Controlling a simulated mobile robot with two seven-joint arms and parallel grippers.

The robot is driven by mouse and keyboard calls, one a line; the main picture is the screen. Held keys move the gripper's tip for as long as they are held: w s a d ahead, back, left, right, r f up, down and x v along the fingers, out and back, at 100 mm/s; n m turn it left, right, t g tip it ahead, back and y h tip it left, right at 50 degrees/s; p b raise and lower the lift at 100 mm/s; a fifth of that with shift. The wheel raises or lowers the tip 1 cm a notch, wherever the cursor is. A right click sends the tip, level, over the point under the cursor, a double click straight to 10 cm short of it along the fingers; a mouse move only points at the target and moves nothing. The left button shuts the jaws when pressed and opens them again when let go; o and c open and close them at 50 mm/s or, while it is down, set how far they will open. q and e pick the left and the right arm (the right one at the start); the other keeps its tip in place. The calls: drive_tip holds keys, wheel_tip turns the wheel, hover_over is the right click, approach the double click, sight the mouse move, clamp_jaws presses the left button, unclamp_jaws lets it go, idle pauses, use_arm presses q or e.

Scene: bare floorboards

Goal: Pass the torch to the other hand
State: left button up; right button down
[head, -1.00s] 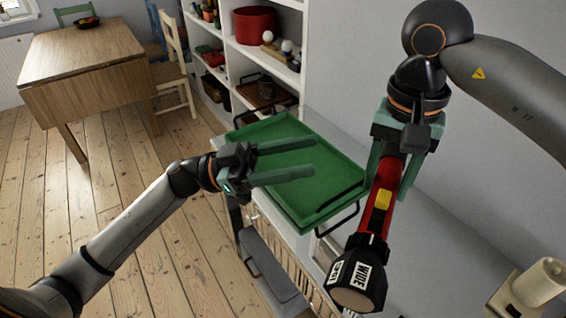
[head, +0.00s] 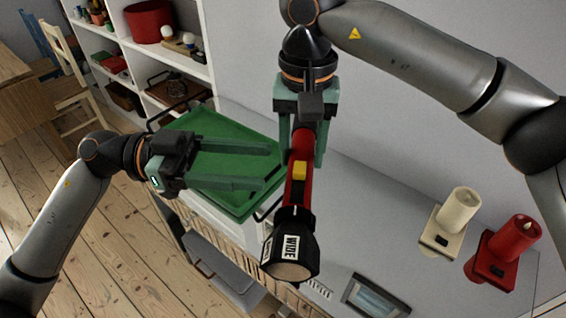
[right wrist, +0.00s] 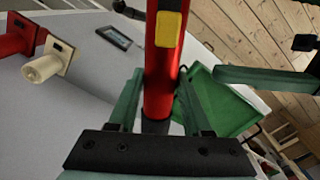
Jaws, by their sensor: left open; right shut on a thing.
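The torch (head: 299,172) has a red body, a yellow switch and a wide black head that points down toward me in the head view. My right gripper (head: 301,158) is shut on the torch's red body and holds it in the air above the cabinet. In the right wrist view the torch (right wrist: 163,75) stands between the green fingers. My left gripper (head: 274,166) is open and empty to the left of the torch, its two green fingers pointing at it, with the tips close to the torch in the picture. A left finger also shows in the right wrist view.
A green tray (head: 225,133) lies on the grey cabinet top (head: 370,215) behind my left gripper. A cream candle (head: 459,210), a red candle (head: 516,240) and a framed picture (head: 376,298) are on the right. Shelves (head: 165,55) stand behind.

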sight(293, 169)
use_arm(q)
drive_tip(key=shift+s+d, duration=0.1)
drive_tip(key=shift+d, duration=2.55)
drive_tip(key=shift+c, duration=0.3)
clamp_jaws()
use_arm(e)
drive_tip(key=shift+c, duration=1.3)
unclamp_jaws()
wheel_tip(293, 169, up, 12)
